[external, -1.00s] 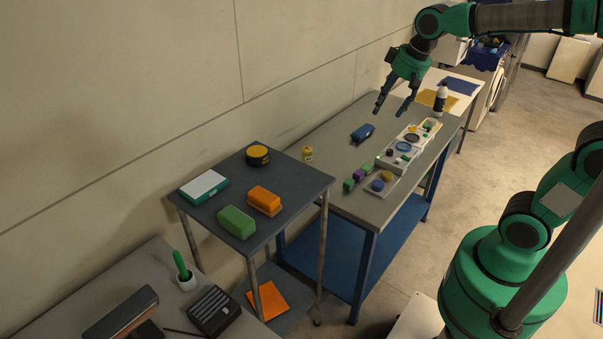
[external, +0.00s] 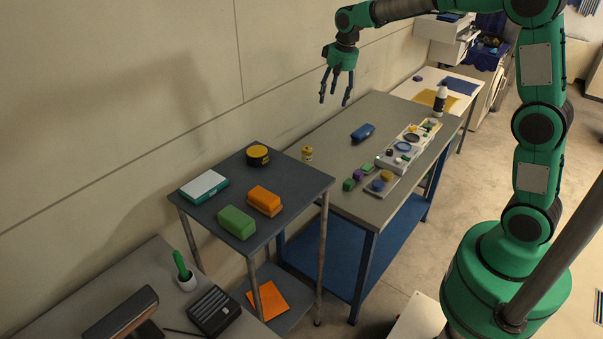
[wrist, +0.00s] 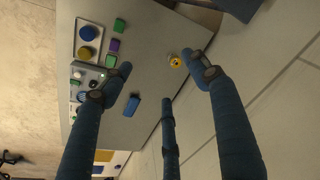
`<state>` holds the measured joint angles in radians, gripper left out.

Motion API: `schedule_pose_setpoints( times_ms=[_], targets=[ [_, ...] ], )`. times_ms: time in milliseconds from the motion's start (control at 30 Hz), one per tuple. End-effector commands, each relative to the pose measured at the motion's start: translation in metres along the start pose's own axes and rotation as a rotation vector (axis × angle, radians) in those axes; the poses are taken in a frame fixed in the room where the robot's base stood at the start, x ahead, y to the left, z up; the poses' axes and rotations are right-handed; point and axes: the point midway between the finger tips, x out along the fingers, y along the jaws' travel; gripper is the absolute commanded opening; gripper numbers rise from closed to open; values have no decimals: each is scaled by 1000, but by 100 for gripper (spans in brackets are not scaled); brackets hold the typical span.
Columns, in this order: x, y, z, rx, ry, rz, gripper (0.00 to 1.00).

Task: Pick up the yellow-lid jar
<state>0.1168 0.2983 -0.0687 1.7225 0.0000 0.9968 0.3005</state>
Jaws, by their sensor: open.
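The yellow-lid jar (external: 307,153) is a small jar standing upright on the near left end of the grey workbench (external: 375,205). In the wrist view the jar (wrist: 175,61) shows from above between the finger tips, well below them. My gripper (external: 336,101) is open and empty, high above the left side of the bench near the wall. It is above and a little to the right of the jar in the external view. Its three fingers spread wide in the wrist view (wrist: 165,85).
A blue box-shaped object (external: 362,132) lies on the bench near the jar. Small coloured blocks (external: 358,174) and trays of round pieces (external: 383,178) lie to the right. A dark side table (external: 285,175) with a black-and-yellow round tin (external: 257,155) stands to the left.

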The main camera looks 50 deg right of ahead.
Motion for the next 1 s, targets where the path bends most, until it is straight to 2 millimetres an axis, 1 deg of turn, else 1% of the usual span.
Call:
schedule_pose_setpoints(
  times_ms=[33,200,367,500,667,800,1000],
  targets=[
    [11,0,-10,10,-10,4,60],
    [43,-1,-42,49,-35,14,60],
    [77,-1,-69,84,-58,24,60],
    [109,1,-90,115,-78,33,60],
    [149,4,-112,151,-101,44,60],
    [185,8,-128,181,-122,54,60],
    [237,15,-146,224,-150,68,60]
  ],
)
